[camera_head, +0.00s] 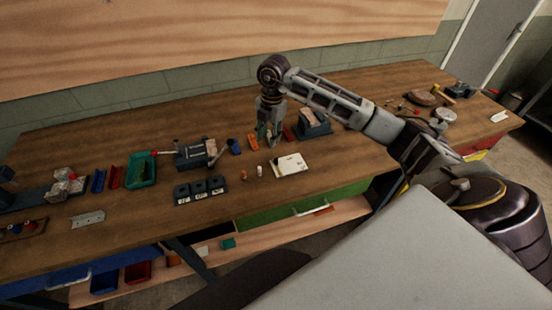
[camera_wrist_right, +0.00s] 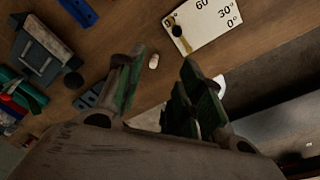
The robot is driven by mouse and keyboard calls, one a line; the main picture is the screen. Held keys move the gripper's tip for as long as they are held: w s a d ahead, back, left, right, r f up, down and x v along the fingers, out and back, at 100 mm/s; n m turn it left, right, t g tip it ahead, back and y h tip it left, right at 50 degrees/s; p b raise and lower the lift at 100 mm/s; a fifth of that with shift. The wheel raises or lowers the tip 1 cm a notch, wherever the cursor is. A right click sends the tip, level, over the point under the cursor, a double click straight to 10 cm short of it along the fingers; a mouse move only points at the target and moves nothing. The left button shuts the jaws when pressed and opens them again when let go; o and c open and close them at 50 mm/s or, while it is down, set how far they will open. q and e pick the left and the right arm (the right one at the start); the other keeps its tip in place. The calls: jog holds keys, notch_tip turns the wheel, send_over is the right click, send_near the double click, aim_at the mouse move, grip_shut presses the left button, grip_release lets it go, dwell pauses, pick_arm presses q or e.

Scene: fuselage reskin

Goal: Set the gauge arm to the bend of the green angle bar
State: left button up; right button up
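The gauge is a white plate (camera_head: 290,164) on the bench, right of and nearer than my right gripper (camera_head: 268,143). In the right wrist view, the plate (camera_wrist_right: 208,22) carries 60, 30 and 0 marks. Its short brownish gauge arm (camera_wrist_right: 182,42) has a dark pivot and lies near the plate's left edge. My right gripper (camera_wrist_right: 160,75) is open, its fingers apart with green inner faces. A green patch also shows at the fingers in the head view; I cannot tell whether it is the green angle bar or the finger pads. My left gripper is out of view.
Small pegs (camera_head: 259,171) stand just left of the gauge plate. Dark labelled blocks (camera_head: 200,190), a grey fixture (camera_head: 193,154) and a green tray (camera_head: 141,170) lie further left. Orange (camera_head: 252,142) and red pieces flank the gripper. Bare bench lies right of the plate.

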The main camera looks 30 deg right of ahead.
aim_at(276, 159)
jog(key=d, duration=0.1)
jog(key=d+h, duration=0.1)
jog(key=d, duration=0.1)
jog(key=shift+s+r+m, duration=0.1)
jog(key=shift+r+m, duration=0.3)
jog(key=shift+a+f, duration=0.1)
jog(key=shift+f, duration=0.05)
jog(key=shift+f+p, duration=1)
jog(key=shift+f, duration=5.8)
grip_shut()
